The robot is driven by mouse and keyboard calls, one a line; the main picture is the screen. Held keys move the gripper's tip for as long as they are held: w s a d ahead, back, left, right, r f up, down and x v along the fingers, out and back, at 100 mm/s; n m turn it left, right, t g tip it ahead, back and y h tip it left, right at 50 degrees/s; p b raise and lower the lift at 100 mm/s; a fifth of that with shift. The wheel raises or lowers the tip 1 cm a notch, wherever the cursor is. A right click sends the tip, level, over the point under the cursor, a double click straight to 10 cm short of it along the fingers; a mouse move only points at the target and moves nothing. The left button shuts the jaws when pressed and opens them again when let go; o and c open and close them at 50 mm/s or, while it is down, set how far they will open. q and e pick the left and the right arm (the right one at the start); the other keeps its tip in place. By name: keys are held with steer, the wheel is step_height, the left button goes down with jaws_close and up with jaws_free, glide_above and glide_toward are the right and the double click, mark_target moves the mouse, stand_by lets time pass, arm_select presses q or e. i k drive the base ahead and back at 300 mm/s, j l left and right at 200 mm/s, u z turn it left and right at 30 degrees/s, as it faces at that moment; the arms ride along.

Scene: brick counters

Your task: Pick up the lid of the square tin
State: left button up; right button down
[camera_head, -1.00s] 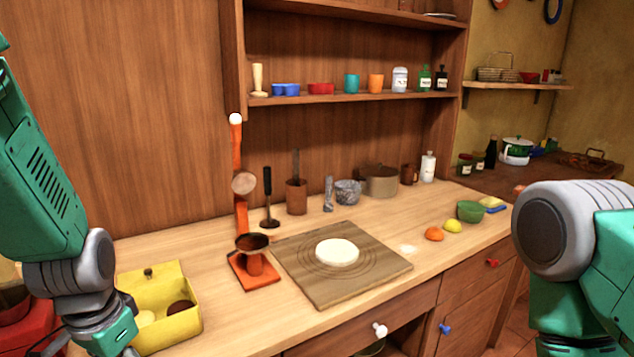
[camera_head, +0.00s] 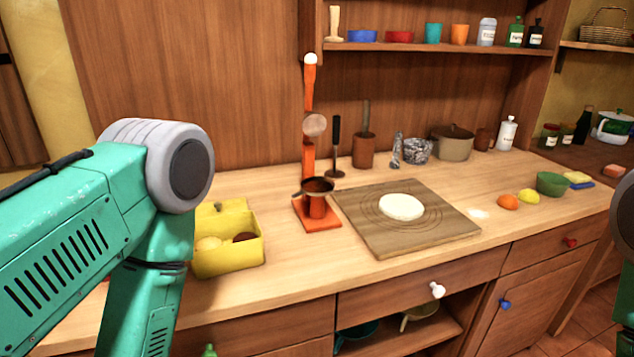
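The yellow square tin (camera_head: 230,258) stands on the counter at the left, just right of my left arm. It is open at the top. A pale round thing (camera_head: 208,244) and a dark brown round thing (camera_head: 244,237) show inside it. A yellow panel with a small dark knob (camera_head: 218,207) rises at its back; it looks like the lid, but I cannot tell how it is attached or resting. My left arm bends down beside the tin and leaves the picture at the bottom, so its gripper is out of view. My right gripper is out of view too.
Right of the tin are an orange stand (camera_head: 317,219) with a dark pan, and a wooden board (camera_head: 438,232) bearing a white round slab (camera_head: 401,207). A pot (camera_head: 452,146) and utensils line the back. The counter's front strip is clear.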

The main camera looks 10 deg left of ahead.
mark_target(206, 210)
steer(key=u, duration=1.05)
